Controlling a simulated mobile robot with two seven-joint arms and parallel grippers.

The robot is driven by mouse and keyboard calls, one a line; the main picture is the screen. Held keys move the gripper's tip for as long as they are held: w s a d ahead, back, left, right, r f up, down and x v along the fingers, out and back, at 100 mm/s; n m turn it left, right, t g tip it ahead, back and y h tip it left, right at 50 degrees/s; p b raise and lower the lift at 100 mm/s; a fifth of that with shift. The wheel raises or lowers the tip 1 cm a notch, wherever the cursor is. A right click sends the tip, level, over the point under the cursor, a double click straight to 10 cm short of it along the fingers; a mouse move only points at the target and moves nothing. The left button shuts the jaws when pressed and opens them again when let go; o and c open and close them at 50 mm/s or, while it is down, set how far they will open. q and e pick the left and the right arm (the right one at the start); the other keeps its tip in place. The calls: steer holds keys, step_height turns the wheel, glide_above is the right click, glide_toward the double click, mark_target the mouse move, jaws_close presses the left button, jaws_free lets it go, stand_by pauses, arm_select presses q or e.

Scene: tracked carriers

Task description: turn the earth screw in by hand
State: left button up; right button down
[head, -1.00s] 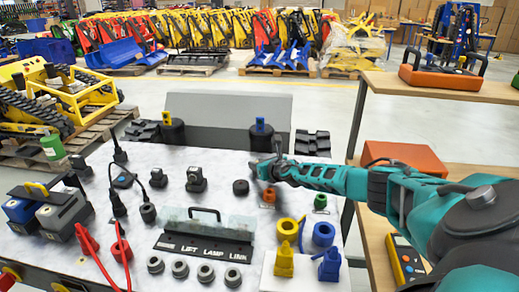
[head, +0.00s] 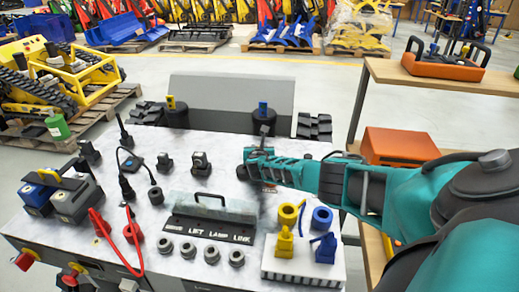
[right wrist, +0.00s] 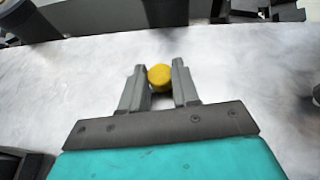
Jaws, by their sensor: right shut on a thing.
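My right gripper (head: 250,160) reaches in from the right, low over the pale worktop near its back edge. In the right wrist view, its two grey fingers are shut on a round yellow head (right wrist: 160,77), which looks like the earth screw. The head sits between the fingertips; its shank and the hole under it are hidden, so I cannot tell how deep it sits. In the head view the fingers hide the screw. My left gripper is not in view.
Two black posts (head: 263,122) stand behind the worktop (head: 90,225). In front are a black labelled panel (head: 208,232), several grey rings, and a white block (head: 300,268) with yellow and blue parts.

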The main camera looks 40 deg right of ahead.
stand_by(0.4)
steer(key=c, duration=0.8)
jaws_free()
steer(key=shift+v, duration=6.4)
